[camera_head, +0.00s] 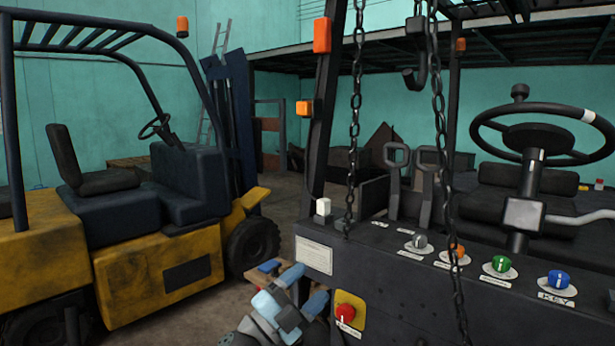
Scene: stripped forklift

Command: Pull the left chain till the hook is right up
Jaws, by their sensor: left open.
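The left chain (355,105) is dark and hangs from above the top edge almost straight down to the forklift's dashboard. A second chain (439,110) hangs to its right and runs down past the front of the panel. The dark hook (415,78) hangs high between the two chains, under a small block (416,26). What holds the block lies beyond the top edge. My left gripper (290,284), light blue and grey, is open at the bottom centre, below and left of the left chain's lower end and apart from it. My right gripper is not in view.
The dashboard (400,275) has coloured knobs, a red button (346,312) near my left gripper, two levers (397,160) and a steering wheel (545,130). A dark post (323,110) stands left of the left chain. A yellow forklift (160,270) stands at left.

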